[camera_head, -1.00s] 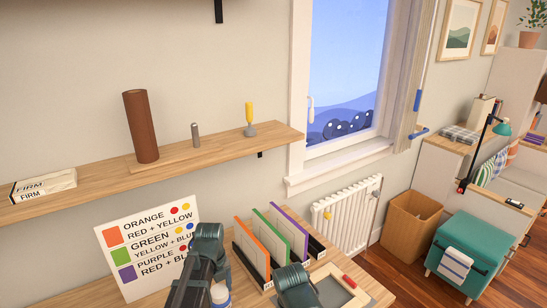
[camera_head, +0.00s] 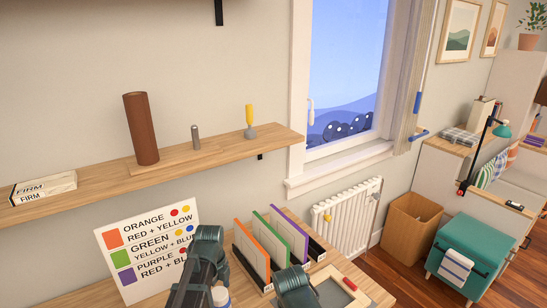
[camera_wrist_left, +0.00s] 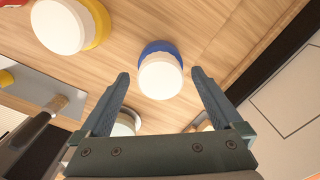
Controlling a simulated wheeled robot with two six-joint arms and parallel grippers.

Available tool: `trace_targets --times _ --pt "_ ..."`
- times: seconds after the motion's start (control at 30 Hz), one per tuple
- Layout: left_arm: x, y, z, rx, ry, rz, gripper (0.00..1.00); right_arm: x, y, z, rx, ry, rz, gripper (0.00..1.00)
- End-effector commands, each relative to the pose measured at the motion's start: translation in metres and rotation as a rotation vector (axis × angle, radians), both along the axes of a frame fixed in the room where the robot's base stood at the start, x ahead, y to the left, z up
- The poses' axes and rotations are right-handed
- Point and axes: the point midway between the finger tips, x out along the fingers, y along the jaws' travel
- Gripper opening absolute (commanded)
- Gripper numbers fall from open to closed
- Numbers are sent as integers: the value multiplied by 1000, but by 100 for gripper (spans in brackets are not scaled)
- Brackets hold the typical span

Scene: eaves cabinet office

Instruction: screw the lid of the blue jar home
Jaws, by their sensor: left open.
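In the left wrist view the blue jar (camera_wrist_left: 158,47) has a white lid (camera_wrist_left: 160,80) on it and is seen from above. My left gripper (camera_wrist_left: 161,76) is open, with its fingertips on either side of the lid and a gap at each side. I cannot tell how far the lid is turned down. In the head view my left arm (camera_head: 207,248) reaches down over the table, its fingers hidden.
A yellow jar (camera_wrist_left: 98,22) with a white lid stands close to the left finger. Another white lid (camera_wrist_left: 124,125) is partly hidden behind that finger. A colour card (camera_head: 150,245), upright coloured panels (camera_head: 252,252) and a framed tray (camera_head: 352,292) stand on the table.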

Motion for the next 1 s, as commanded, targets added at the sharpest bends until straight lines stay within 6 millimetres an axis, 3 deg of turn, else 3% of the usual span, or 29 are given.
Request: trace_targets --times 0.5,0.83,1.0 --pt "0 0 0 0 0 700 100 0 0 0 0 0 0 50" --pt "-1 0 0 0 0 813 100 0 0 0 0 0 0 50" --pt "0 -1 0 0 -1 1024 100 0 0 0 0 0 0 50"
